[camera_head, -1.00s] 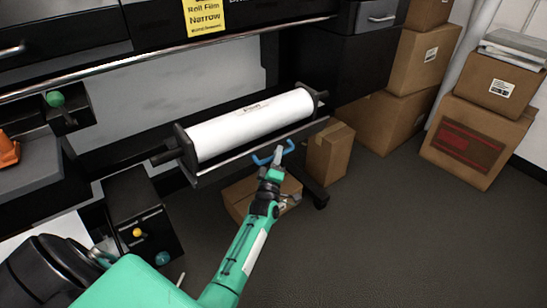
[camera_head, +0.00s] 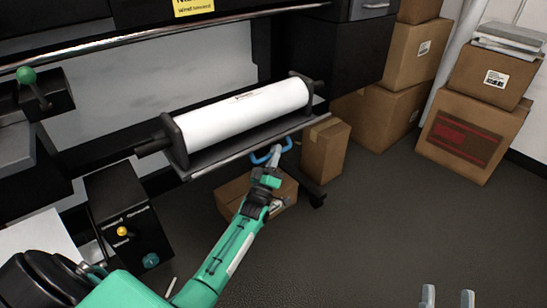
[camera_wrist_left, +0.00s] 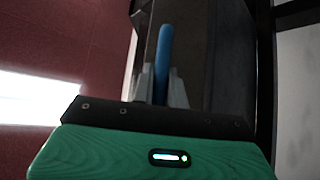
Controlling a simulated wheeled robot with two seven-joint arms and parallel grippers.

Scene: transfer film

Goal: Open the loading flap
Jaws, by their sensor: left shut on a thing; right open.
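The loading flap (camera_head: 225,150) is the dark panel with a pale front edge below the white film roll (camera_head: 240,117). Its blue handle (camera_head: 259,160) sticks out from the front edge. My left gripper (camera_head: 279,149) is shut on the blue handle. In the left wrist view the handle (camera_wrist_left: 163,50) stands as a blue bar between the two fingers (camera_wrist_left: 161,88). A strip of the flap's dark surface shows between roll and front edge. My right gripper (camera_head: 447,297) is open and empty at the bottom right, over the floor.
Cardboard boxes stand under the flap (camera_head: 232,193), beside it (camera_head: 325,150) and in stacks to the right (camera_head: 472,135). A black control box (camera_head: 125,215) with a yellow knob is at the left. The grey floor (camera_head: 370,230) in front is clear.

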